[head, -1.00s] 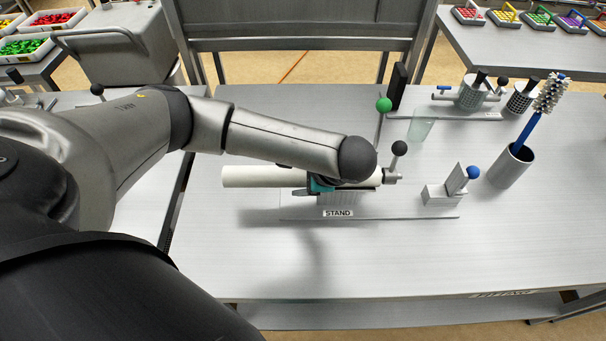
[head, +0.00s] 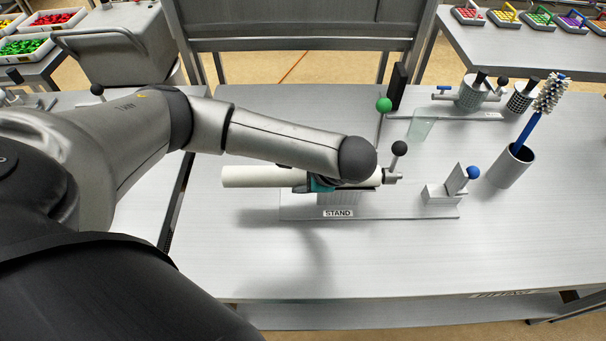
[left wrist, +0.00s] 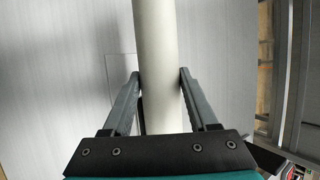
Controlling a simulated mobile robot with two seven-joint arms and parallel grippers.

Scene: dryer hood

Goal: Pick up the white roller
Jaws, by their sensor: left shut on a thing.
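The white roller (head: 255,177) lies level across the stand (head: 338,204) in the head view, its left end sticking out past the stand. My left gripper (head: 312,187) is at the roller's middle, seen from above and partly hidden by my own wrist. In the left wrist view the roller (left wrist: 158,60) runs between the two fingers of the left gripper (left wrist: 160,78), which are shut on its sides. I cannot tell whether the roller still touches the stand. My right gripper is not in view.
A black-knobbed handle (head: 399,149) and a green-knobbed rod (head: 383,106) stand near the roller's right end. A block with a blue knob (head: 473,173) and a cup with a brush (head: 511,166) are further right. The front of the table (head: 400,265) is clear.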

